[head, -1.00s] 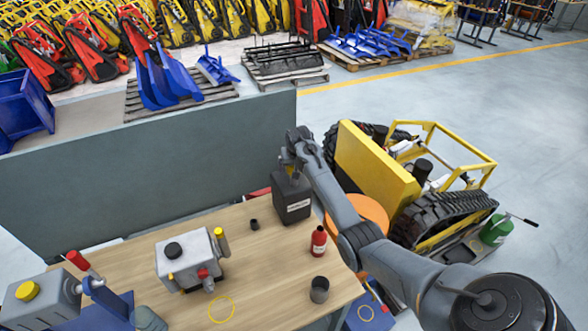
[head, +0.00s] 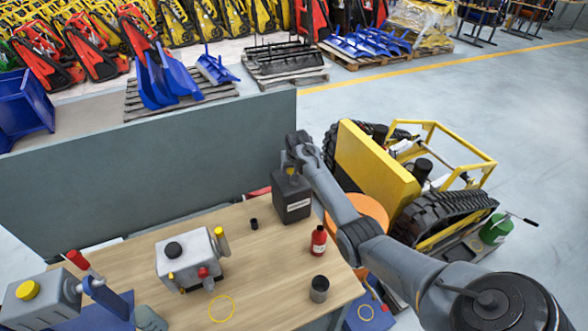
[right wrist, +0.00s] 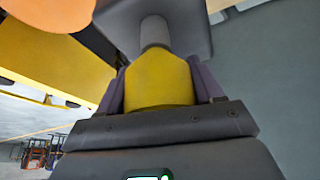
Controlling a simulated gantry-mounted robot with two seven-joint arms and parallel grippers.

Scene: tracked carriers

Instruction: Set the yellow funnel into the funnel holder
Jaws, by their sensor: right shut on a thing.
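My right gripper (head: 291,166) is over the top of a black canister (head: 293,205) at the back right of the table. In the right wrist view the gripper (right wrist: 160,88) is shut on a yellow tapered body, the yellow funnel (right wrist: 158,80). Its narrow end meets a grey tube (right wrist: 155,31) running to a dark grey block, which looks like the canister top. I cannot tell whether the funnel sits in that opening or just above it. An open dark grey cup (head: 319,289), possibly the funnel holder, stands at the front right. My left gripper is not visible.
A red bottle (head: 318,241) stands between canister and cup. A small black cap (head: 254,224) lies left of the canister. A grey metal unit (head: 187,259) and a yellow ring (head: 222,308) are further left. A tracked yellow carrier (head: 380,170) stands beyond the right edge.

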